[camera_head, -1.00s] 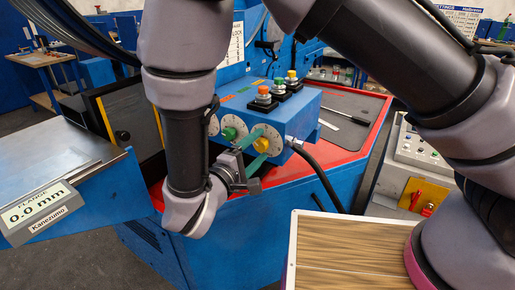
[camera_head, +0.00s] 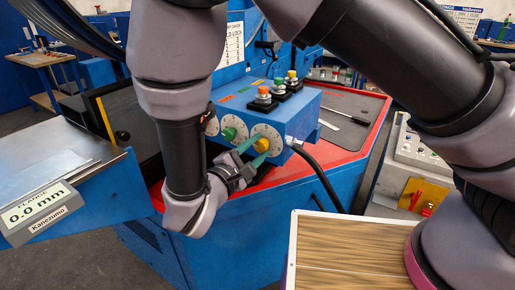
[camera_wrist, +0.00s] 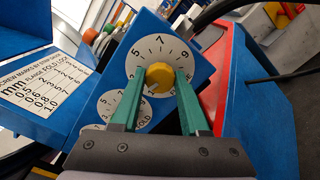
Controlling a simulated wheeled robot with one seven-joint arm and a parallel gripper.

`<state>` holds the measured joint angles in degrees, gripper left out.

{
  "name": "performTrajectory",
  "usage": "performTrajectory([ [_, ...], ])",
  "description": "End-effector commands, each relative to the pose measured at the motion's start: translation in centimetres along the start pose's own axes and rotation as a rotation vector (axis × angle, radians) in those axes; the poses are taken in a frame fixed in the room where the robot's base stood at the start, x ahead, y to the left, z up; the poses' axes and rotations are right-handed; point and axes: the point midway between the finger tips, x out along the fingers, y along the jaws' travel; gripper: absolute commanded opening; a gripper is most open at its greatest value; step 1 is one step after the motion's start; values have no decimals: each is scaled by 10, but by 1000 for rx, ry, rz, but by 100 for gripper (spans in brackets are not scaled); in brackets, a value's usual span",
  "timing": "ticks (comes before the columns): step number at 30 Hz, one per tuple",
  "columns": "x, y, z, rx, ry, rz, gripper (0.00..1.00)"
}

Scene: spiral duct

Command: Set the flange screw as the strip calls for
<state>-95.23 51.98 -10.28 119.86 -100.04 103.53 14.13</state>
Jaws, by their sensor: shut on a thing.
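The yellow knob (camera_wrist: 159,76) sits at the centre of a white numbered dial (camera_wrist: 143,55) on the blue control box (camera_head: 275,122). My gripper (camera_wrist: 161,82) is shut on the yellow knob, with one green finger on each side of it. In the head view my gripper (camera_head: 254,152) is in front of the box, partly hidden by my wrist. The dial shows 5, 7 and 9; fingers and knob hide part of its scale. A chart (camera_wrist: 48,78) headed screw marks by strip lists mm, flange, fold and lock columns; its figures are hard to read.
A second dial (camera_wrist: 111,106), marked FOLD, and a green knob (camera_head: 229,133) are close beside. A sign (camera_head: 40,207) reads FLANGE 0.0 mm, Kanezumo. Push buttons (camera_head: 264,95) stand on the box. A black cable (camera_head: 319,178) runs from its right side.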

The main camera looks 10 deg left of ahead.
Motion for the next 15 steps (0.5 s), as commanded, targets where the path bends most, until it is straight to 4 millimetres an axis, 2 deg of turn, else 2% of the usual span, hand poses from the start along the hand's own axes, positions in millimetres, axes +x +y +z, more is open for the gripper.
performTrajectory([
  [4,0,0,0,-61,0,0,0],
  [12,0,-1,0,-65,1,-1,0],
  [13,0,-1,0,-64,1,-1,52],
  [15,0,-1,0,-64,1,-1,73],
])
